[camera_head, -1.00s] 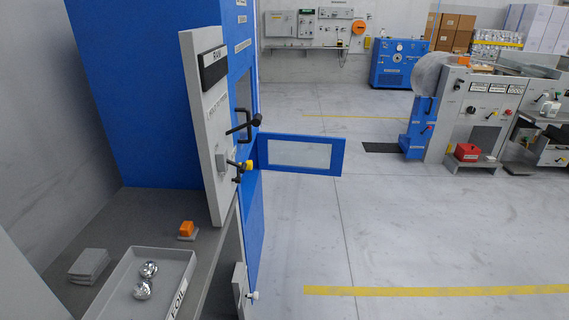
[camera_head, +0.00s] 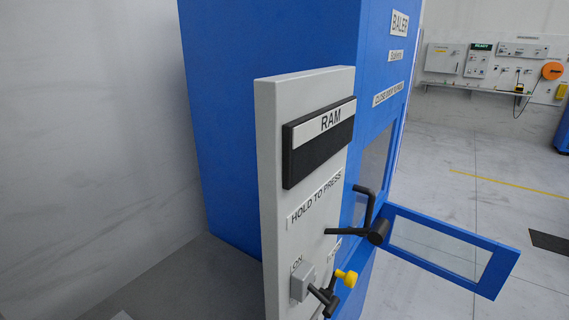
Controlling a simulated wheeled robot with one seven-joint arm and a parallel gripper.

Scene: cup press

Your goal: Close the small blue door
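The small blue door (camera_head: 489,281) has a blue frame around a clear pane. It stands open, swung out from the front of the tall blue baler (camera_head: 235,130), in the right half of the head view. The baler's opening (camera_head: 374,165) shows beside it. A black handle (camera_head: 377,231) overlaps the door's left end; I cannot tell which part it is fixed to. My gripper is not in view.
A grey panel (camera_head: 268,190) marked "RAM" and "HOLD TO PRESS" stands before the baler. Open floor (camera_head: 470,190) lies beyond the door. Wall-mounted boxes (camera_head: 478,62) hang at the back right.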

